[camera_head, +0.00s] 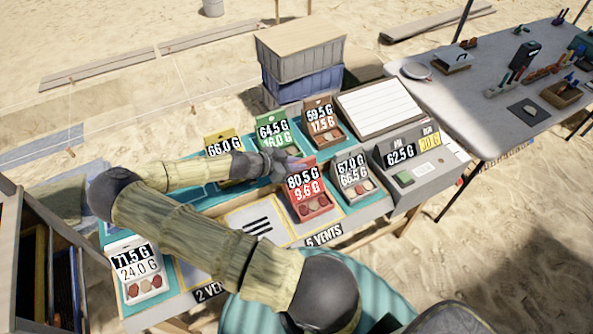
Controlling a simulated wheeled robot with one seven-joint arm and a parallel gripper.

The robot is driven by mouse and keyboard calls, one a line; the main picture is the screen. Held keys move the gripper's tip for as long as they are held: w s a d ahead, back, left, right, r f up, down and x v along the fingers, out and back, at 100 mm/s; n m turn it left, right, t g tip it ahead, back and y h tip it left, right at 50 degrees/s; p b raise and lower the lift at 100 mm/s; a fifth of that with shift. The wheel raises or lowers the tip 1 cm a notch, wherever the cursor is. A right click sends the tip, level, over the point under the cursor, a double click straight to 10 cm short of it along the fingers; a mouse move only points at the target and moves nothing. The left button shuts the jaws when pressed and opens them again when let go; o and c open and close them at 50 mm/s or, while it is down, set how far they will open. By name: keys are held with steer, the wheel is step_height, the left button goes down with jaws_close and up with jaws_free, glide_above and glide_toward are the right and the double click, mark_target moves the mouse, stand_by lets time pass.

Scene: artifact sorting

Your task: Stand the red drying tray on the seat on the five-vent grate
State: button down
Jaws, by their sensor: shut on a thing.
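The red drying tray (312,209) shows upright, with a card reading 80.5 G and 9.6 G and several small pieces in its front. My gripper (287,164) is at its upper back edge and shut on it; the fingers are partly hidden behind the card. The tray is over or on the place behind the "5 VENTS" label (323,235). The tray covers most of that grate, and I cannot tell whether its base touches it. A slotted plate (257,227) with a few dark bars lies just left of the tray.
Green (276,133), brown (325,127) and yellow (222,137) trays stand behind. Another white tray (142,287) is front left, near the "2 VENTS" label (211,290). My arm crosses the left part.

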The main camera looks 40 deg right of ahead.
steer(key=shift+f+p, duration=0.5)
steer(key=shift+f, duration=1.35)
steer(key=c, duration=1.4)
jaws_free()
steer(key=b+v, duration=0.3)
steer(key=v, duration=0.9)
steer(key=shift+f, duration=0.1)
